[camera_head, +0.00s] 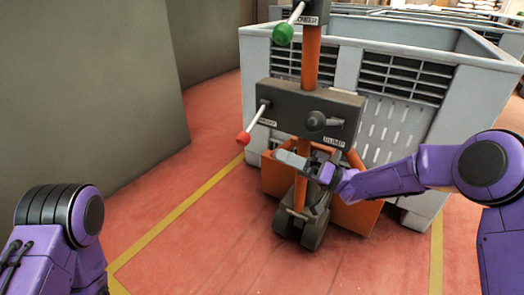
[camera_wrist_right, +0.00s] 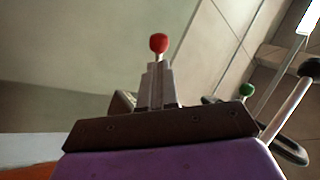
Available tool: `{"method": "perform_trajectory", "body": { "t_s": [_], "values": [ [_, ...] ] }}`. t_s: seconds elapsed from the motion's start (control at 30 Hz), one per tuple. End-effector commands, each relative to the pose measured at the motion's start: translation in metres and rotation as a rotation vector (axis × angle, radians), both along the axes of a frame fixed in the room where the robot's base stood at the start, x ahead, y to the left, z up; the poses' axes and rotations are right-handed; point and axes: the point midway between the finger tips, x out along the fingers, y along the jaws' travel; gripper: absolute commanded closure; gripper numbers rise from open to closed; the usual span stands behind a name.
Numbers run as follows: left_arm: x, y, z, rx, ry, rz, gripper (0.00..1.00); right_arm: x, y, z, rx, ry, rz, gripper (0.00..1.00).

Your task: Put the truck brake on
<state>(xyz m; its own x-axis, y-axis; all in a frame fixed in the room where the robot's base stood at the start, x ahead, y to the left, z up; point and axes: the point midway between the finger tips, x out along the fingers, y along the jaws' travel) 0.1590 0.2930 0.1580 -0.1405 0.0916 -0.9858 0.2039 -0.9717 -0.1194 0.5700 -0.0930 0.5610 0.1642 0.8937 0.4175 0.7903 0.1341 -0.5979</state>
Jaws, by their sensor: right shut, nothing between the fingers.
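The truck (camera_head: 310,60) is an orange post with a dark grey control box (camera_head: 290,100) and small dark wheels at its foot. A lever with a red knob (camera_head: 243,138) slants down and left from the box's left side. A lever with a green knob (camera_head: 283,33) hangs from a higher box. A dark knob handle (camera_head: 316,120) sits on the control box's front. The labels are too small to read surely. My right gripper (camera_head: 279,155) is shut and empty, just below the control box, pointing left. In the right wrist view the red knob (camera_wrist_right: 158,42) shows beyond its fingertips (camera_wrist_right: 158,68).
Large grey crates (camera_head: 400,95) stand behind the truck. A grey-green wall block (camera_head: 90,90) fills the left. Yellow lines (camera_head: 180,208) run over the red floor (camera_head: 200,240), which is clear in front. My left arm shows at lower left.

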Motion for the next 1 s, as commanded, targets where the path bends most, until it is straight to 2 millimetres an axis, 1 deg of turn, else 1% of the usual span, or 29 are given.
{"method": "perform_trajectory", "body": {
  "t_s": [0.03,0.1,0.23,0.3,0.47,0.77,0.93,1.0],
  "values": [
    [-0.003,0.001,-0.004,-0.007,0.023,-0.017,0.43,0.001,0.011,0.002,-0.003,-0.004,0.003,1.0],
    [-0.008,0.002,-0.005,-0.018,0.059,-0.042,0.43,0.004,0.024,0.008,-0.003,-0.003,0.002,1.0],
    [-0.018,0.004,-0.007,-0.041,0.133,-0.093,0.43,0.007,0.043,0.016,-0.001,-0.002,0.001,1.0],
    [-0.019,0.006,-0.009,-0.041,0.141,-0.106,0.43,0.009,0.05,0.021,-0.002,-0.002,0.0,1.0],
    [-0.02,0.008,-0.009,-0.043,0.152,-0.12,0.43,0.01,0.057,0.026,0.001,0.0,-0.001,1.0],
    [-0.02,0.008,-0.008,-0.043,0.152,-0.121,0.43,0.011,0.057,0.027,0.001,0.001,0.0,1.0],
    [-0.023,0.005,0.0,-0.053,0.17,-0.116,0.43,0.009,0.063,0.03,0.011,0.017,0.008,1.0],
    [-0.018,0.003,0.001,-0.041,0.128,-0.09,0.43,0.009,0.067,0.033,0.023,0.035,0.015,1.0]
  ]
}}
